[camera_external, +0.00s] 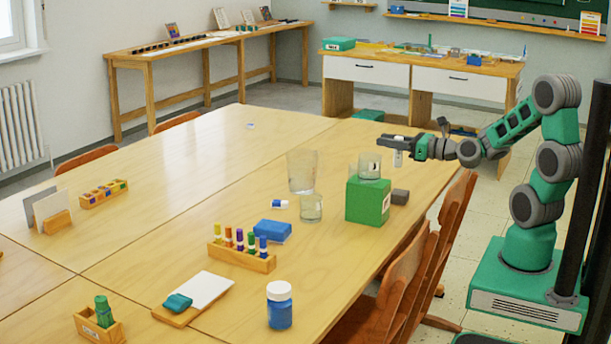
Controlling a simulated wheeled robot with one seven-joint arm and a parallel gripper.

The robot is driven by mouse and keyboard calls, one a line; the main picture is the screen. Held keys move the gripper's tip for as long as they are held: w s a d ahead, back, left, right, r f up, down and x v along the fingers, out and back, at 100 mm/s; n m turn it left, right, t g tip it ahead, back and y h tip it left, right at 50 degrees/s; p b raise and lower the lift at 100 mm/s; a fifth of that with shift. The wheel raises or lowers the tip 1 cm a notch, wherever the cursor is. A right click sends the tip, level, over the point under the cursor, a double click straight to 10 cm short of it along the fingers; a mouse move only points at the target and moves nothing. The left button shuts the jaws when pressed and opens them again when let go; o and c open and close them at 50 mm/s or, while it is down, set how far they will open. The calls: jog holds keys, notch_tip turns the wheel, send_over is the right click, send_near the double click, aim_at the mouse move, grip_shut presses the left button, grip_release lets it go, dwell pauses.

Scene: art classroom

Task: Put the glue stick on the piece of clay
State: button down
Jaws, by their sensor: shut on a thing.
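My gripper (398,147) is level above the far right part of the table, just above and right of the glass on the green box. It is shut on a small, upright whitish cylinder, seemingly the glue stick (398,159), whose lower end hangs below the fingers. A dark grey block (400,197), which may be the piece of clay, lies on the table right of the green box, below the held stick with a clear gap. A blue block (272,230) also lies mid-table; I cannot tell for certain which is the clay.
A green box (368,202) with a small glass (370,166) on top stands close to my gripper. Two clear glasses (302,172) (311,208) stand left of it. A marker rack (241,256), a blue jar (279,306) and chairs (408,270) are nearer. The far table middle is clear.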

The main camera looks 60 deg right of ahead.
jog(key=d+f+m+h+b, duration=0.1)
jog(key=d+f+b, duration=0.3)
jog(key=f, duration=0.5)
jog(key=shift+f+h+b, duration=0.25)
jog(key=shift+h+b, duration=0.1)
jog(key=shift+h, duration=0.25)
jog(key=c, duration=1.5)
grip_release()
jog(key=shift+d+f, duration=0.1)
jog(key=o, duration=0.4)
jog(key=shift+o, duration=0.2)
jog(key=s, duration=1.2)
jog(key=shift+a+r, duration=0.2)
jog(key=shift+a, duration=0.2)
